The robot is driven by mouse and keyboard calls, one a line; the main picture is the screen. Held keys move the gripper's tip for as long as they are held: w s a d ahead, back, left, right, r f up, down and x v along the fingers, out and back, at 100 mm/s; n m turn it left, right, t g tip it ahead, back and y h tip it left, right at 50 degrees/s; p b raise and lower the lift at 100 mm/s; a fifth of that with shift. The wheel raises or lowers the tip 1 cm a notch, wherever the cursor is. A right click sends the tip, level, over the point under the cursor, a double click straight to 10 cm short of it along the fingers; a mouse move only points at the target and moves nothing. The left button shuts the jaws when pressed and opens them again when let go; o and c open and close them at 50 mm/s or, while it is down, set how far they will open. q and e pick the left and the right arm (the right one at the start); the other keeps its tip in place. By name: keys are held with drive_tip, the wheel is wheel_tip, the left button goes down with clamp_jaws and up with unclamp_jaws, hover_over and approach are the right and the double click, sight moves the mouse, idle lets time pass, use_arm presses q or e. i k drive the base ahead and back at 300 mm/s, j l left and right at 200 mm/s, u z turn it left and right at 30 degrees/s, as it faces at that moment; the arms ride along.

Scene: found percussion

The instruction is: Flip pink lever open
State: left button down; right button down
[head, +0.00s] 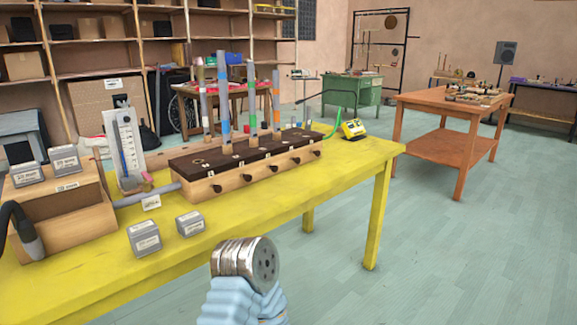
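A small pink piece (147,177), which looks like the pink lever, sits at the left end of the long wooden chest (250,181), by the grey pipe (160,192). It is too small to tell which way it is turned. No fingers of my left or right gripper are in view, and nothing of a gripper shows near the pink piece.
An open wooden box (70,229) stands at the table's left, with grey weights (145,237) in front. A white gauge board (124,150) rises behind the pink piece. The table's front right is clear.

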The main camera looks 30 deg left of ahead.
sight(146, 177)
drive_tip(key=i+l+u, duration=0.25)
drive_tip(key=u, duration=0.2)
drive_tip(key=i+l+u, duration=0.2)
drive_tip(key=u, duration=0.3)
drive_tip(key=i+l+u, duration=0.1)
drive_tip(key=l+u, duration=0.35)
drive_tip(key=i+l+u, duration=0.1)
drive_tip(key=l+u, duration=0.35)
